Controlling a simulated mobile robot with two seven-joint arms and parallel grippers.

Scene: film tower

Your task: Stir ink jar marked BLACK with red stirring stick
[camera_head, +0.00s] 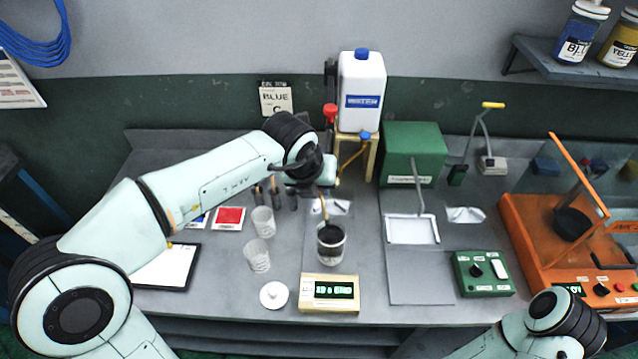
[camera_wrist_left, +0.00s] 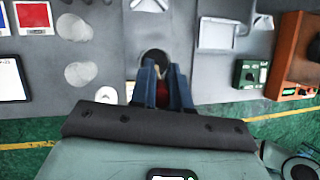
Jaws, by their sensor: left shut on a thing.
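My left gripper (camera_head: 320,190) is above the back of a dark-filled jar (camera_head: 331,256) in the head view; its fingers are mostly hidden by the wrist. In the left wrist view my left gripper (camera_wrist_left: 162,72) is shut on a red stick (camera_wrist_left: 162,93). A thin tan shaft (camera_head: 323,208) slants from below the gripper toward the jar's mouth; I cannot tell how deep it reaches. The dark jar mouth (camera_wrist_left: 154,56) lies just beyond the fingertips in the wrist view. No BLACK marking is readable on the jar. My right gripper is outside both views.
A scale display (camera_head: 330,290) stands in front of the jar. Two clear cups (camera_head: 257,255) and a white lid (camera_head: 273,295) lie to its left. A green control box (camera_head: 484,274) and orange machine (camera_head: 535,235) stand at right. A white jug (camera_head: 361,90) is behind.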

